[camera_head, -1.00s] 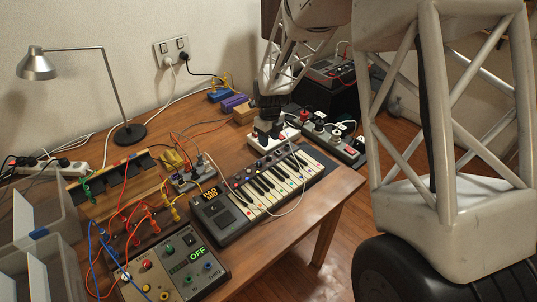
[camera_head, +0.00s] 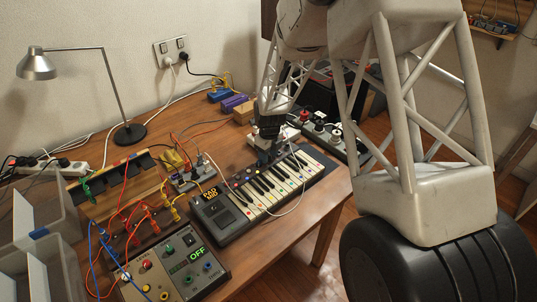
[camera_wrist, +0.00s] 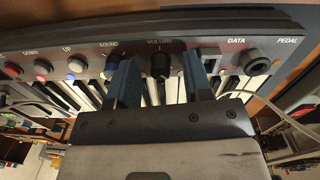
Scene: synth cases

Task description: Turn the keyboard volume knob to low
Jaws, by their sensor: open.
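The keyboard (camera_head: 226,232) lies on the wooden table, with its row of knobs and buttons along the back edge. The black volume knob (camera_wrist: 160,66) sits under the label VOLUME in the wrist view. A small light mark shows above it, but I cannot tell the knob's exact setting. My gripper (camera_wrist: 159,78) is open, with one blue finger on each side of the volume knob and a visible gap to it on both sides. In the head view my gripper (camera_head: 264,158) is over the back edge of the keyboard and hides the knob.
The sound knob (camera_wrist: 112,59) and data control (camera_wrist: 208,60) are close beside the fingers. A white cable (camera_head: 301,190) crosses the keyboard's right part.

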